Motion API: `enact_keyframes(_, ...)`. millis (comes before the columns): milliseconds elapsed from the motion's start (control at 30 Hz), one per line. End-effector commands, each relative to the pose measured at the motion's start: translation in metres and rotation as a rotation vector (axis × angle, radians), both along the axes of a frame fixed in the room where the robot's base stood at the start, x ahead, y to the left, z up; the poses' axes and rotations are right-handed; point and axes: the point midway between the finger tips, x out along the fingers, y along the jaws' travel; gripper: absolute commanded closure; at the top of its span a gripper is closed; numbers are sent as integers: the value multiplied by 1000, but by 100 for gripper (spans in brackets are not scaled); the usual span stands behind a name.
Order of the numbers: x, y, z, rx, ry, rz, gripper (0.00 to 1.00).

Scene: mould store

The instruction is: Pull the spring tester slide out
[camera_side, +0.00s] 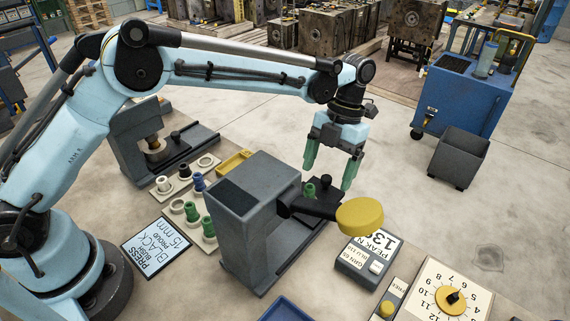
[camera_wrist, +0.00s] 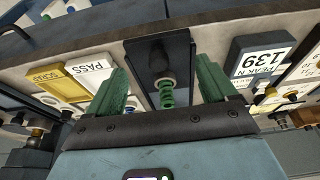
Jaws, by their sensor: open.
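The spring tester (camera_side: 245,215) is a grey upright body with a black lever ending in a yellow knob (camera_side: 360,216). Its dark slide (camera_wrist: 143,55) runs along the base, with a small black handle knob (camera_side: 325,180) near the far end. A green spring (camera_side: 309,190) stands on it beside the knob; it also shows in the wrist view (camera_wrist: 166,97). My gripper (camera_side: 331,168) points down over that end, its two green fingers spread wide and empty. In the wrist view the spring and knob appear between the fingers. Contact with the knob cannot be seen.
A display box (camera_side: 365,258) reading 139 in the wrist view and a dial panel (camera_side: 445,292) stand right of the tester. Left are a rack of coloured springs (camera_side: 190,205), a yellow tray (camera_side: 233,163) and a second press (camera_side: 158,145). PASS (camera_wrist: 92,68) and SCRAP (camera_wrist: 58,84) trays show in the wrist view.

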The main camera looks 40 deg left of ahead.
Motion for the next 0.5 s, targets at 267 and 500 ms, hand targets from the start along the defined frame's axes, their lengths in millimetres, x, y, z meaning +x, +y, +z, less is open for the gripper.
enact_keyframes(267, 0, 0, 21, 0, 0, 0, 15)
enact_keyframes(500, 0, 0, 39, 0, 0, 0, 15)
